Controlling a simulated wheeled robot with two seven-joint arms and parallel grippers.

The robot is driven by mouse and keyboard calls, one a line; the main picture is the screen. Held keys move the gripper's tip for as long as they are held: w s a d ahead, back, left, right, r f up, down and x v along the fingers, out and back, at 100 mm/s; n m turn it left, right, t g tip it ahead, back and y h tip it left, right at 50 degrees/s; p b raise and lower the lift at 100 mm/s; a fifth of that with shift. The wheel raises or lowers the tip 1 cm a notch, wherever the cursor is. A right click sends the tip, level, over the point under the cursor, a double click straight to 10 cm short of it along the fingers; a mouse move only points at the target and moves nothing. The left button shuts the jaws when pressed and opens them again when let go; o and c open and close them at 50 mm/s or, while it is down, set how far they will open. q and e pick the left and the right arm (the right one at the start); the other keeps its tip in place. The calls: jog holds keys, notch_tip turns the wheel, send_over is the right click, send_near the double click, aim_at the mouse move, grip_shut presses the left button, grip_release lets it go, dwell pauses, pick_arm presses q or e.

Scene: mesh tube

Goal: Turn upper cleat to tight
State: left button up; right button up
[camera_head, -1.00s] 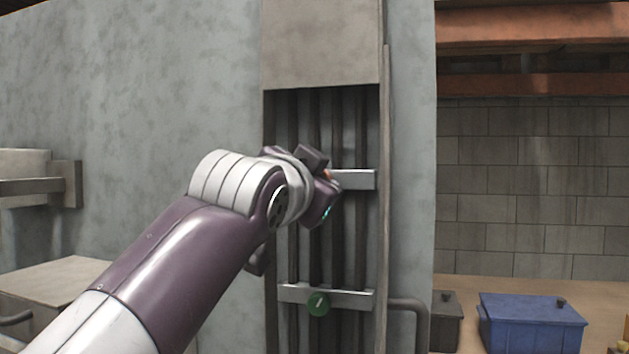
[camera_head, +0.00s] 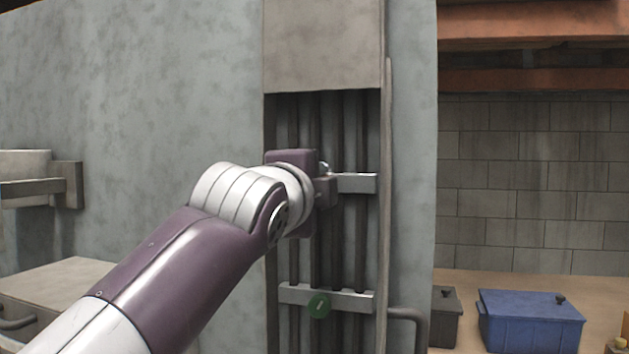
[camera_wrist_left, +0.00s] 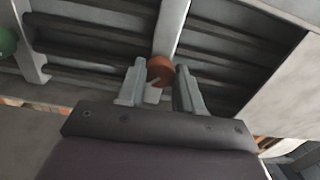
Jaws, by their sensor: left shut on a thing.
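The upper cleat is a round orange-brown knob (camera_wrist_left: 160,70) on a pale crossbar, seen in the left wrist view between my fingers. My left gripper (camera_wrist_left: 160,88) is shut on it, one finger on each side. In the head view the left gripper (camera_head: 325,182) is at the upper crossbar (camera_head: 356,183), and its body hides the orange cleat. The lower cleat is a green disc with a pale slanted mark (camera_head: 319,306) on the lower crossbar (camera_head: 350,301), and its edge shows at the left of the left wrist view (camera_wrist_left: 7,42). My right gripper is not in view.
The crossbars span dark vertical pipes (camera_head: 362,240) in a recess below a grey panel (camera_head: 322,45). A vertical pipe (camera_head: 388,200) runs along the recess's right edge. A blue lidded box (camera_head: 530,325) and a dark box (camera_head: 445,315) stand at the lower right.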

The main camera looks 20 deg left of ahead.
pick_arm(q)
jog(key=m+p, duration=0.3)
jog(key=m, duration=0.6)
jog(key=shift+f+p, duration=0.1)
jog(key=shift+p, duration=0.3)
jog(key=shift+w+f+m, duration=0.1)
jog(key=shift+m, duration=0.3)
jog(key=o, duration=1)
jog(key=shift+o, duration=0.2)
jog(key=shift+s, duration=0.25)
